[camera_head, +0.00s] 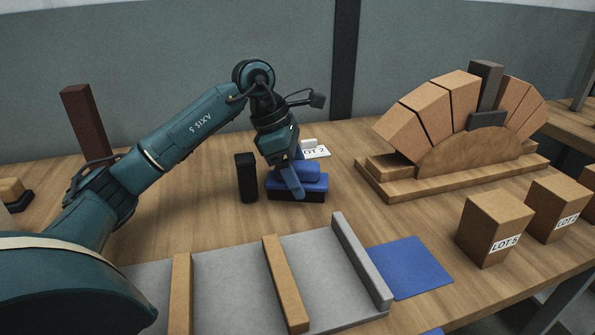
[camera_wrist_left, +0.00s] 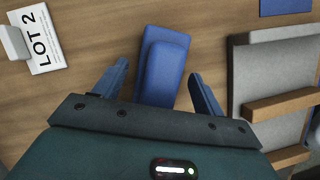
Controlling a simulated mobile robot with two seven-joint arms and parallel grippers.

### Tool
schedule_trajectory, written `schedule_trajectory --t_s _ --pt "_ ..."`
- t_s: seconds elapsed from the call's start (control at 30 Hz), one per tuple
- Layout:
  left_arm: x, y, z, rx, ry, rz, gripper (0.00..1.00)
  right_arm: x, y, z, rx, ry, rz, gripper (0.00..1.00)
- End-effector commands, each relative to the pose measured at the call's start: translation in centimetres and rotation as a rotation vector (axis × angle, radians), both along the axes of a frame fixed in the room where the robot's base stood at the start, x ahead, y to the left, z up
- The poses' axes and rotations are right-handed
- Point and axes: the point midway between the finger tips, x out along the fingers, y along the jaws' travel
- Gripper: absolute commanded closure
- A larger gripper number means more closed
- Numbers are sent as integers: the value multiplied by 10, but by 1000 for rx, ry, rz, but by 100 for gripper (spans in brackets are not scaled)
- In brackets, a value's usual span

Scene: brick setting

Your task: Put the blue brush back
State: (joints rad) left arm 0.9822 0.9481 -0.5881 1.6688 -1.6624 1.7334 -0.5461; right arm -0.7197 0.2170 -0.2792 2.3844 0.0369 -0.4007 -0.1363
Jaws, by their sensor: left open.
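The blue brush (camera_head: 313,184) rests on the wooden table, with a blue top and handle over a dark underside. My left gripper (camera_head: 295,188) is over it, pointing down, and one finger hides part of the brush in the head view. In the left wrist view, the brush (camera_wrist_left: 165,62) lies between the two spread fingers of my left gripper (camera_wrist_left: 158,72), with a gap on each side. A flat blue square (camera_head: 412,268) lies on the table at the front, right of the grey tray; a blue patch (camera_wrist_left: 285,6) shows at the wrist view's top edge. My right gripper is out of view.
A black block (camera_head: 246,178) stands close left of the brush. A LOT 2 card (camera_head: 316,153) is behind it. The grey tray (camera_head: 222,290) with wooden dividers lies in front. A brick arch (camera_head: 460,125) and labelled LOT blocks (camera_head: 494,228) stand right.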

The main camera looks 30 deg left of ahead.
Motion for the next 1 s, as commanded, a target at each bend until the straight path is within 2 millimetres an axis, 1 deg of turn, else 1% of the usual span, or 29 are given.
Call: schedule_trajectory --t_s 0.17,0.27,0.5,0.63,0.8,1.0 --pt "-1 3 11 0 -2 1 30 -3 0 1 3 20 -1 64" --pt "-3 8 28 0 -4 2 30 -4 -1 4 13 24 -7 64" --pt "-12 27 77 -1 -3 2 30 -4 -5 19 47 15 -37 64" --pt "-17 34 98 -1 -3 2 30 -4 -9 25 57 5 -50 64" --pt "-20 40 112 -1 -1 1 30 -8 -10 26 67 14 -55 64" --pt "-20 41 114 0 0 1 30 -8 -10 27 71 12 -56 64"
